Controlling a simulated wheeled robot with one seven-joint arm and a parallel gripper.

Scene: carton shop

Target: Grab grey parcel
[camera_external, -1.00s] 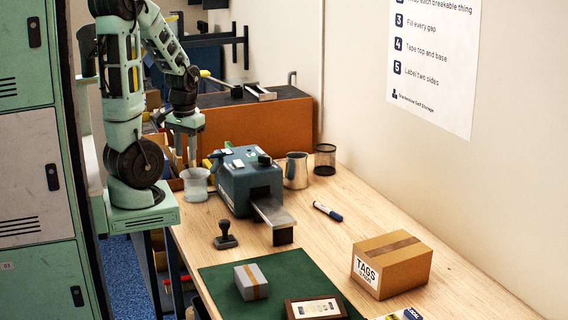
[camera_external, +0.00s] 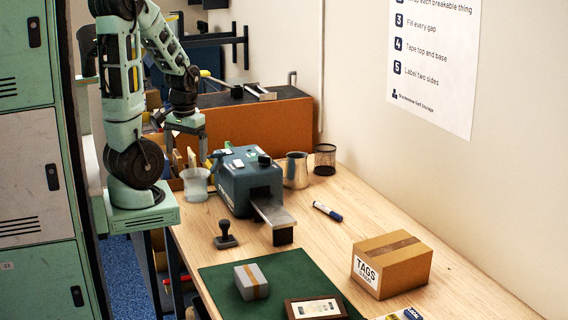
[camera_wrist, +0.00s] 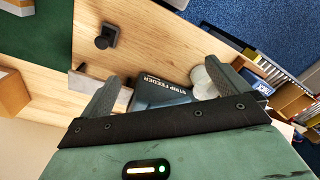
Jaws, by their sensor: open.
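The grey parcel (camera_external: 251,281) is a small grey box with a tan tape band. It lies on the dark green mat (camera_external: 218,289) near the front of the bench. In the wrist view, the parcel (camera_wrist: 17,6) shows only partly, cut off at the top left corner, on the green mat (camera_wrist: 25,52). My gripper (camera_external: 187,153) is high above the far left of the bench, by the plastic beaker and well away from the parcel. In the wrist view, my gripper (camera_wrist: 163,82) has its two fingers wide apart with nothing held between them.
A blue strip feeder (camera_external: 245,180), a beaker (camera_external: 196,184) and a metal jug (camera_external: 297,170) stand below and beside my gripper. A black stamp (camera_external: 225,236) stands between feeder and mat. A framed card (camera_external: 316,308) and TAGS carton (camera_external: 392,264) lie right of the parcel.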

